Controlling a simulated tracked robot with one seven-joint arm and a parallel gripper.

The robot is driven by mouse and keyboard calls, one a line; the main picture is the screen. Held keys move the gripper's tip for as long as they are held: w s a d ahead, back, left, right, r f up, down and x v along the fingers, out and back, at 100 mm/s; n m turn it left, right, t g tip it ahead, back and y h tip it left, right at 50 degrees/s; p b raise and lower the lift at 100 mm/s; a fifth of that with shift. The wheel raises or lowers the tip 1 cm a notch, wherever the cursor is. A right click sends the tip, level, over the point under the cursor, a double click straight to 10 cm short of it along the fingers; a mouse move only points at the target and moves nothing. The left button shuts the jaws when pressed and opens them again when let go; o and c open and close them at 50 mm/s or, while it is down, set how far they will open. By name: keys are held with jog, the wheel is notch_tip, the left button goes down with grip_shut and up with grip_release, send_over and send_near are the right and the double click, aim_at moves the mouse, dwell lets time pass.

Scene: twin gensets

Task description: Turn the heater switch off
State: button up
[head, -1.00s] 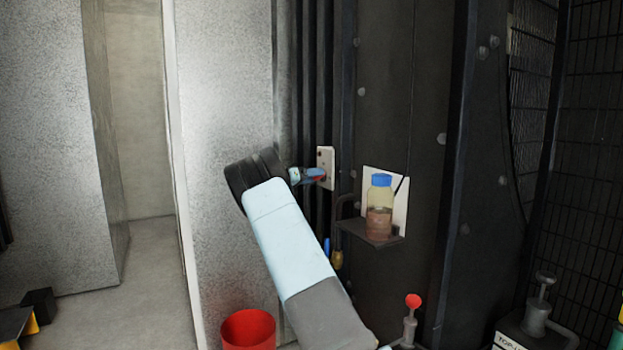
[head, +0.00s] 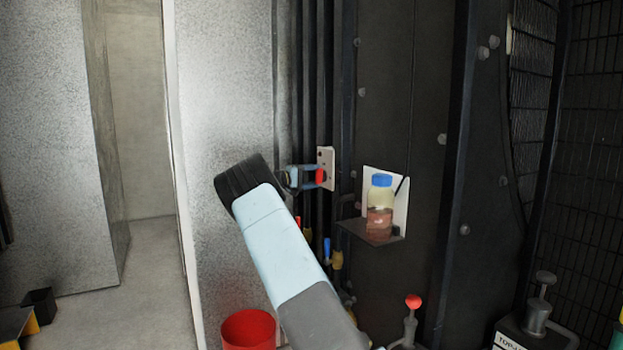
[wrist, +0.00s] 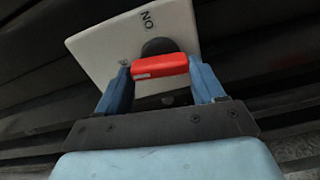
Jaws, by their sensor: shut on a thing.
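The heater switch is a white plate (head: 326,158) on the dark ribbed wall, left of the bottle shelf in the head view. In the wrist view the plate (wrist: 100,48) is tilted and carries the letters "ON" and a dark round hub (wrist: 158,46). A red handle (wrist: 160,66) lies across the hub, and it also shows as a red patch in the head view (head: 320,175). My gripper (wrist: 161,72) is shut on the red handle, with a blue finger at each end of it. In the head view my gripper (head: 314,176) reaches the plate from the left.
A blue-capped bottle (head: 380,205) stands on a small shelf (head: 366,234) right of the switch. Below are small red and blue handles (head: 327,246), a red bucket (head: 247,330) and a red-knobbed lever (head: 413,301). Open floor (head: 150,270) lies to the left.

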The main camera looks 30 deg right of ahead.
jog(key=shift+f+n, duration=0.1)
jog(key=shift+n, duration=0.6)
jog(key=shift+f, duration=0.1)
jog(key=o, duration=1)
jog(key=shift+w, duration=0.1)
jog(key=shift+o, duration=0.2)
jog(key=a, duration=1.3)
jog(key=shift+s+a, duration=0.2)
jog(key=shift+a, duration=0.2)
